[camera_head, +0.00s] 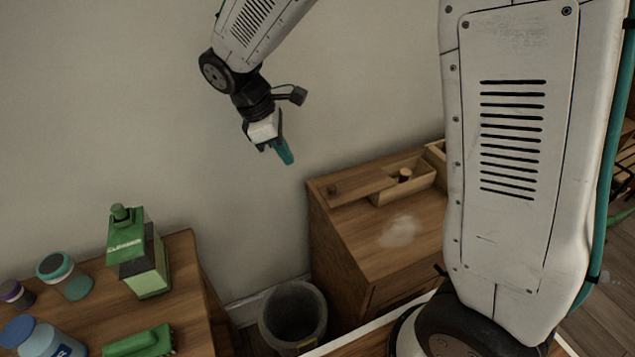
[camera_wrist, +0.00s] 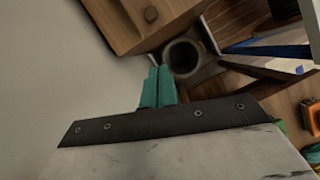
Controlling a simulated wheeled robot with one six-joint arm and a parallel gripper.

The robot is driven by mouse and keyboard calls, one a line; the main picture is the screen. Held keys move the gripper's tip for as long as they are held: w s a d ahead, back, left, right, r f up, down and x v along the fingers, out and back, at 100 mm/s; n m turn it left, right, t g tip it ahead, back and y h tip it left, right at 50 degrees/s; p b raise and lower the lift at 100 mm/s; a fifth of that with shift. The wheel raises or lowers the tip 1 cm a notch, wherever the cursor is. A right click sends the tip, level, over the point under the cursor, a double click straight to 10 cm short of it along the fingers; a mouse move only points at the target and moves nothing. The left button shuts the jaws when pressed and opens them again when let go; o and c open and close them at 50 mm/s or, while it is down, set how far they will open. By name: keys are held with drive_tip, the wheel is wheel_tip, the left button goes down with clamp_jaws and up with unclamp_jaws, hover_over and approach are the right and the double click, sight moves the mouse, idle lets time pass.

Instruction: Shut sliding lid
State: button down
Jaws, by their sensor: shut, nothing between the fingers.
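A wooden box (camera_head: 408,187) sits at the back of the brown cabinet top, against the wall. Its sliding lid (camera_head: 355,188) extends out to the left, with a small dark knob near its left end. The right part of the box is open, and a small brown round-topped object (camera_head: 404,175) shows inside. My gripper (camera_head: 284,152) has teal fingers, which are shut and empty. It hangs in the air left of the box and above it, near the wall.
A dark bin (camera_head: 292,315) stands on the floor between the cabinet (camera_head: 345,255) and a left table. That table (camera_head: 205,318) holds a green cleaner bottle (camera_head: 138,252), jars and a green item. A pale smudge (camera_head: 400,231) marks the cabinet top. My arm blocks the right side.

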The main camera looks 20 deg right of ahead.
drive_tip(key=shift+n, duration=0.3)
drive_tip(key=shift+s+d+r+x, duration=0.15)
drive_tip(key=shift+d+x, duration=0.3)
drive_tip(key=shift+x, duration=1.55)
drive_tip(key=shift+s+d+r+x, duration=0.15)
drive_tip(key=shift+d+x, duration=0.3)
drive_tip(key=shift+x, duration=1.55)
drive_tip(key=shift+d+r+x, duration=0.25)
drive_tip(key=shift+d+x, duration=0.2)
drive_tip(key=shift+x, duration=1.5)
